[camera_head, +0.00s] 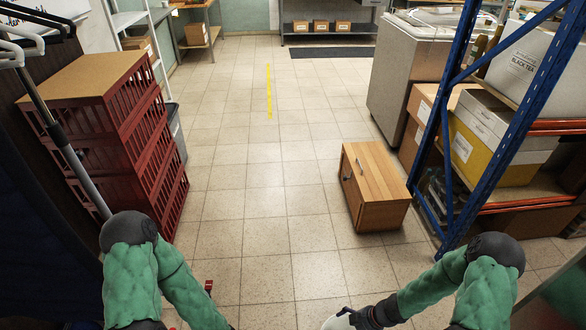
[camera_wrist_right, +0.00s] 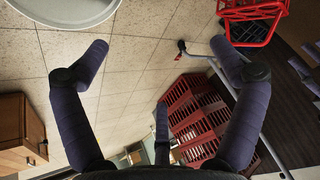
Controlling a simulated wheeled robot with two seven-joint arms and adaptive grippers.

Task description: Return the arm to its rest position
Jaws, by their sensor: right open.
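My right gripper (camera_wrist_right: 160,60) shows in the right wrist view, with dark purple fingers spread wide apart. It is open, with only floor and background seen between its fingers. In the head view my two green arms are bent at the bottom corners. My right forearm runs down and inward to a dark joint at the bottom edge. My left forearm leaves the picture at the bottom, so my left gripper is out of sight.
Red crates (camera_head: 145,150) are stacked at the left. A wooden cabinet (camera_head: 376,185) stands on the floor, right of centre, beside a blue-framed shelf (camera_head: 470,130). A chest-like appliance (camera_head: 395,75) is behind it. The central tiled floor (camera_head: 265,180) is clear. A pale round rim (camera_wrist_right: 75,28) shows in the wrist view.

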